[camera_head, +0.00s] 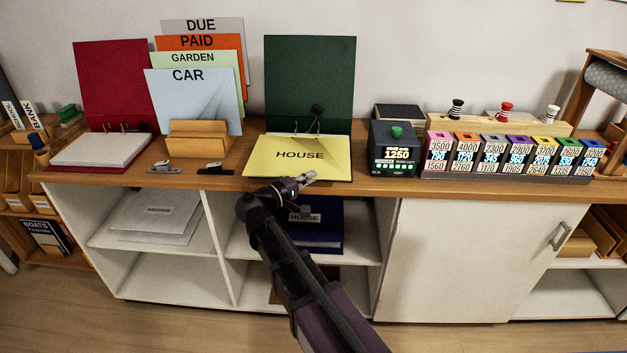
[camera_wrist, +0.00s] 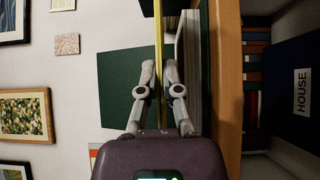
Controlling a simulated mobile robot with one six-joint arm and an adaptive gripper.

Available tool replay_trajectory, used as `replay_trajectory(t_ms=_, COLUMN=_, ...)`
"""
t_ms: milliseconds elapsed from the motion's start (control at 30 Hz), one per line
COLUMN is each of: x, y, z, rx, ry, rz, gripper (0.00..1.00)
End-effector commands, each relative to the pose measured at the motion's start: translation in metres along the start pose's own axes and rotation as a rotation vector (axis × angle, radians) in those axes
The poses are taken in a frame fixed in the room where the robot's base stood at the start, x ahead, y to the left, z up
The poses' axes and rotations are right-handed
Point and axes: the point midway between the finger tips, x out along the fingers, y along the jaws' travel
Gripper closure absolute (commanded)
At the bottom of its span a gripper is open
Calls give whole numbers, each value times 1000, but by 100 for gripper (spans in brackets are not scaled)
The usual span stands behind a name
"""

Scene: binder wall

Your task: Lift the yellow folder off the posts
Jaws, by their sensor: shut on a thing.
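The yellow folder (camera_head: 268,168), labelled HOUSE, lies roughly flat over the open green binder (camera_head: 311,75). Its far edge is at the binder's metal posts (camera_head: 318,126); whether the posts still pass through it I cannot tell. My gripper (camera_head: 309,177) is at the folder's near edge, right of centre. In the wrist view my gripper (camera_wrist: 161,75) has one finger on each face of the thin yellow folder (camera_wrist: 158,35), seen edge-on and pinched between them. A pale stack (camera_wrist: 181,45) sits beside it, under the folder.
A red binder (camera_head: 110,80) with white pages and a wooden holder of lettered cards (camera_head: 197,138) stand left. A dark box with a green knob (camera_head: 394,150) stands close on the right, before a row of coloured number blocks (camera_head: 500,158). The shelf below holds a blue HOUSE binder (camera_head: 318,235).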

Motion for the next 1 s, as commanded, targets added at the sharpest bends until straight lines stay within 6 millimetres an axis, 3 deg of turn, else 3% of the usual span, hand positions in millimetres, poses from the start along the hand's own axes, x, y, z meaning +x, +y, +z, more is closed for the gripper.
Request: replay_trajectory(t_ms=1000, x=21, y=-7, z=-19, rx=2, ry=-1, rz=4, gripper=100)
